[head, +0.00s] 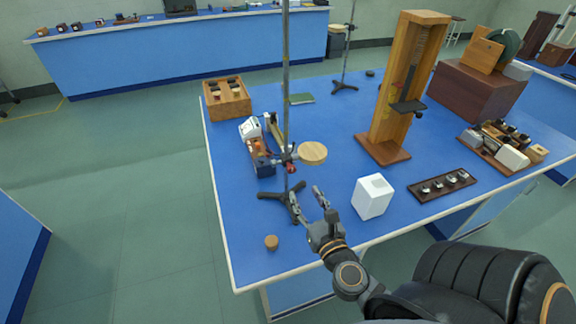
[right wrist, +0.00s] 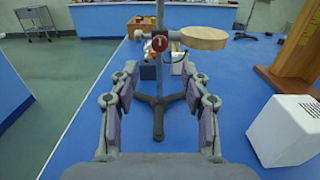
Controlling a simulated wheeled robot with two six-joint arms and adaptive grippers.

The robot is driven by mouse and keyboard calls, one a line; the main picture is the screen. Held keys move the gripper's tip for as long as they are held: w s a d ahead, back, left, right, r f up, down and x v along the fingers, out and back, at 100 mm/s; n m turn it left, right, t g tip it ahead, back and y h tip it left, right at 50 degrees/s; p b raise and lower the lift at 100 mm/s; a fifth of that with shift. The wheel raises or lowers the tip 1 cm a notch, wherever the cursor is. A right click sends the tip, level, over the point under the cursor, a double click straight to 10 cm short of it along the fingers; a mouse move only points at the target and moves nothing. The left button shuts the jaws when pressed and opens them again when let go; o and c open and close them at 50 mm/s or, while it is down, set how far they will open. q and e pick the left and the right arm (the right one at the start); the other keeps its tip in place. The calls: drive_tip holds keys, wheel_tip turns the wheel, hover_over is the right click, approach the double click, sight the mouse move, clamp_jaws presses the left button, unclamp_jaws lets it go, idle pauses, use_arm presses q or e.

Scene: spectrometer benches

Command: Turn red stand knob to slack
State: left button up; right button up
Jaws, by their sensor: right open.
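The red stand knob (right wrist: 159,43) faces me on the clamp of the upright stand rod in the right wrist view. It also shows small in the head view (head: 291,169), at the clamp beside the round wooden plate (head: 312,153). The stand's dark tripod base (head: 281,194) rests on the blue bench. My right gripper (right wrist: 160,83) is open and empty, its fingers spread to either side of the rod in the picture, with the knob above and beyond the fingertips. In the head view my right gripper (head: 308,192) is low in front of the stand. My left gripper is out of view.
A white box (head: 371,197) stands right of my right gripper. A small cork-coloured piece (head: 271,242) lies near the bench's left front. A tall wooden frame (head: 402,90) stands behind right, and a dark weight tray (head: 442,186) lies at right. The bench's front left is mostly clear.

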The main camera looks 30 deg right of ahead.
sight(292, 170)
drive_tip(key=p+x, duration=0.1)
drive_tip(key=x, duration=0.1)
drive_tip(key=p+x, duration=0.1)
drive_tip(key=x, duration=0.1)
drive_tip(key=p+x, duration=0.1)
drive_tip(key=x, duration=0.1)
drive_tip(key=shift+w+r, duration=0.25)
drive_tip(key=shift+r, duration=0.1)
drive_tip(key=p+x, duration=0.1)
drive_tip(key=x, duration=0.1)
drive_tip(key=shift+w+f, duration=0.15)
drive_tip(key=shift+w, duration=0.2)
drive_tip(key=shift+w+d, duration=0.1)
drive_tip(key=shift+w, duration=0.05)
drive_tip(key=shift+f, duration=0.1)
drive_tip(key=shift+c, duration=0.5)
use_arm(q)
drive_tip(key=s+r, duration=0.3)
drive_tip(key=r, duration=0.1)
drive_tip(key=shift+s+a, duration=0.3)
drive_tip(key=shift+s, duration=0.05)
use_arm(e)
clamp_jaws()
